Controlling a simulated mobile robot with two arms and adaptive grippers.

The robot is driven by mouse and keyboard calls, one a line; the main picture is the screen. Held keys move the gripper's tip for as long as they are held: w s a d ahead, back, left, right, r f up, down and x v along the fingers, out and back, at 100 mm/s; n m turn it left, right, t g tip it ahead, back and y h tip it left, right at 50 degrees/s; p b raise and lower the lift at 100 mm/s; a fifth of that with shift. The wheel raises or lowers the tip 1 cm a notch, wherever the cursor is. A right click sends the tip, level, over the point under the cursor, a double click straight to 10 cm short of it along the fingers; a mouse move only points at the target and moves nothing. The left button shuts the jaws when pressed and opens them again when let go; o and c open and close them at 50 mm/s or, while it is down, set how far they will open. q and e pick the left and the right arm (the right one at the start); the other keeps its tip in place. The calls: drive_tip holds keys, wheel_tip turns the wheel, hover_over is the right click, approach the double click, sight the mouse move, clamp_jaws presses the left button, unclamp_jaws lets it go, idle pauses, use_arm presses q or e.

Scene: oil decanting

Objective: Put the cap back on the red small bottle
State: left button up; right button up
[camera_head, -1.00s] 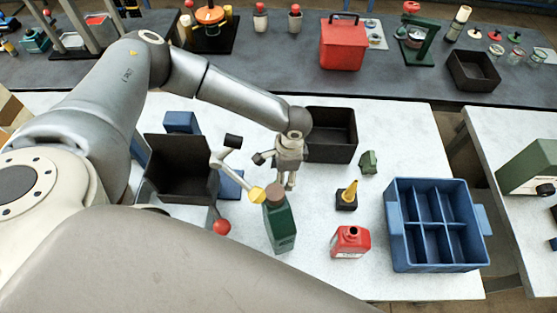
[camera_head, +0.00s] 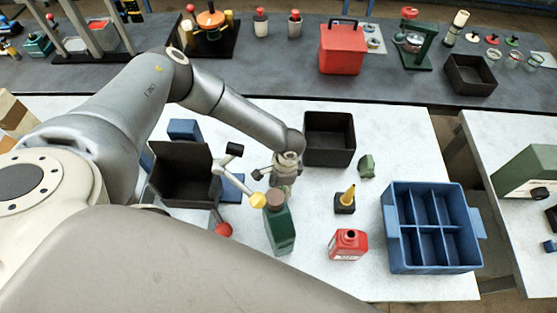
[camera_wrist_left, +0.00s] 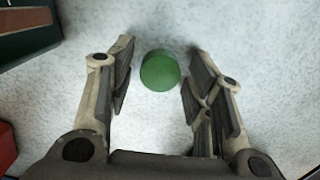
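The red small bottle (camera_head: 348,245) stands on the white table with its dark neck opening uncovered. Its edge shows at the left of the left wrist view (camera_wrist_left: 5,148). A round green piece, cap-like (camera_wrist_left: 160,71), lies on the table in the left wrist view. My left gripper (camera_head: 283,186) points down behind the green bottle. In the left wrist view its fingers (camera_wrist_left: 158,85) are spread on both sides of the green piece, with gaps to it. My right gripper is not in view.
A green bottle with a brown cap (camera_head: 280,225) stands close in front of my left gripper. Black bins (camera_head: 331,155), a yellow-tipped black piece (camera_head: 345,203) and a blue divided crate (camera_head: 390,248) stand around. The table between the green and red bottles is clear.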

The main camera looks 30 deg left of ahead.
use_arm(q)
drive_tip(key=c, duration=0.4)
wheel_tip(320, 180, up, 9)
drive_tip(key=shift+b, duration=1.25)
drive_tip(key=shift+r, duration=0.55)
